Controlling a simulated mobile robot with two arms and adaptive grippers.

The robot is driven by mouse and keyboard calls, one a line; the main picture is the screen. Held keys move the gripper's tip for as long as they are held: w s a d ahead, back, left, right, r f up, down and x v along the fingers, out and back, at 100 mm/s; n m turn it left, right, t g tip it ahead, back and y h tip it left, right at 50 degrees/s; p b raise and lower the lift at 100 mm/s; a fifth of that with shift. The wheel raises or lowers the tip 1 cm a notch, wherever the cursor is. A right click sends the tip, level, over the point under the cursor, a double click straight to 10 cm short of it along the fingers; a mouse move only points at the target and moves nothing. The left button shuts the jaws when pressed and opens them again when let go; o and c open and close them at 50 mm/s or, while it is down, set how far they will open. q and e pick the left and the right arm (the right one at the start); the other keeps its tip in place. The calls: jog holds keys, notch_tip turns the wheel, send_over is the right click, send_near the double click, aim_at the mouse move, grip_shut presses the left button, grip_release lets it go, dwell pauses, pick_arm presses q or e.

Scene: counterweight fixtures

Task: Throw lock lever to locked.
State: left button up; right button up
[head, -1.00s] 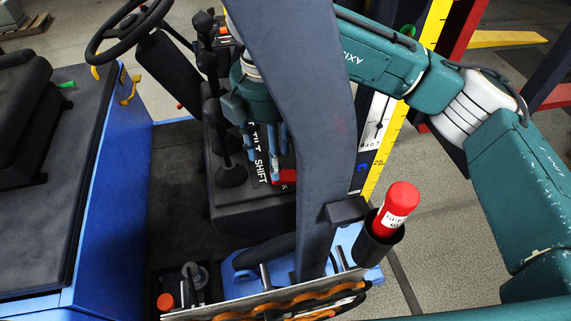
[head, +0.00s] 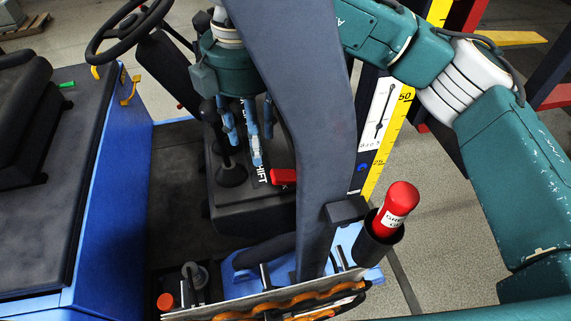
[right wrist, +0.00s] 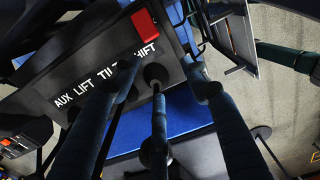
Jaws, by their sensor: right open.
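A red block (head: 283,176), seemingly the lock lever's handle, sits on the dark control console beside the SHIFT label. It also shows in the right wrist view (right wrist: 144,23), above the SHIFT lettering. My right gripper (head: 249,148) is open, its blue fingers spread and pointing down over the console, left of the red block and apart from it. In the right wrist view, a round black knob or boot (right wrist: 155,74) shows between the fingers (right wrist: 160,85); contact cannot be told. Any locked marking is not readable. My left gripper is out of view.
Black levers (head: 209,108) rise from the console close to the fingers' left. A dark blue-grey post (head: 318,130) stands just right of the console. A red cylinder (head: 397,205) sits in a black holder. The steering wheel (head: 118,30) is at upper left.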

jog(key=shift+b, duration=0.35)
notch_tip(320, 180, up, 8)
dwell(0.8)
dwell(0.4)
